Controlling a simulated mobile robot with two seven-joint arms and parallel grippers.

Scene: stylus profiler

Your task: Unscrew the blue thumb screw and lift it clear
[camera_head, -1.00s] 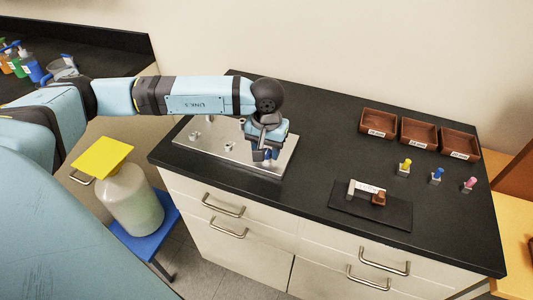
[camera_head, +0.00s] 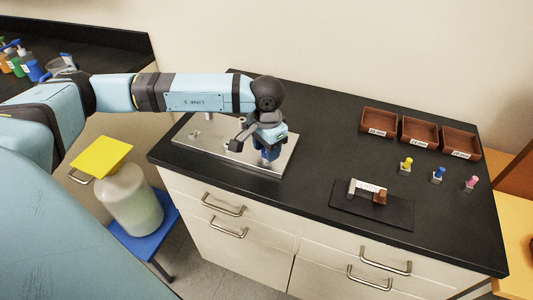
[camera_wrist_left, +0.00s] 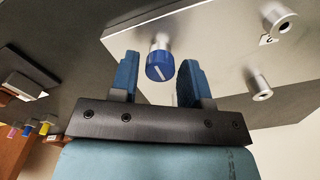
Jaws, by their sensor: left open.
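The blue thumb screw (camera_wrist_left: 160,67) is a ridged knob with a white line on its face, at the end of a silver post on the metal plate (camera_wrist_left: 215,75). My left gripper (camera_wrist_left: 158,63) is open, with a blue-padded finger on either side of the screw. Gaps show between the screw and both fingers. In the head view my left gripper (camera_head: 269,150) is over the right end of the metal plate (camera_head: 215,153), and the screw cannot be told apart from the blue fingers there. My right gripper is not in view.
Other silver posts (camera_wrist_left: 259,85) stand on the plate beside the screw. On the black counter (camera_head: 320,150) are three brown trays (camera_head: 419,132), yellow (camera_head: 405,164), blue (camera_head: 438,174) and pink (camera_head: 472,182) knobbed pieces, and a dark mat (camera_head: 350,207) with small parts. The counter's middle is clear.

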